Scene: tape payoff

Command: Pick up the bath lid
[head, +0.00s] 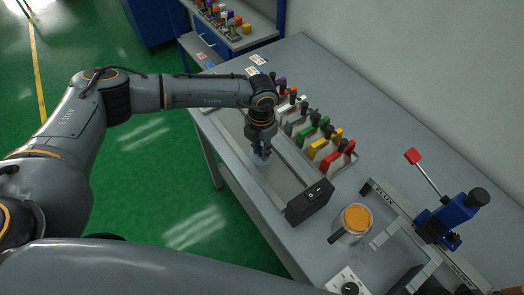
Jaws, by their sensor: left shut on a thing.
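My left gripper (261,150) points down over the near side of the workbench, left of the row of coloured pieces. It is shut on a small pale grey-blue round piece, which looks like the bath lid (260,161); the fingers hide part of it. I cannot tell whether the lid touches the bench top. An open round pot with an orange filling (356,217), which may be the bath, stands farther right with a dark handle at its left. My right gripper is out of view.
A rack of coloured pieces (319,144) runs along the bench (345,112). A blue lever press with a red knob (450,212) stands at the right. A second bench with coloured pieces is behind.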

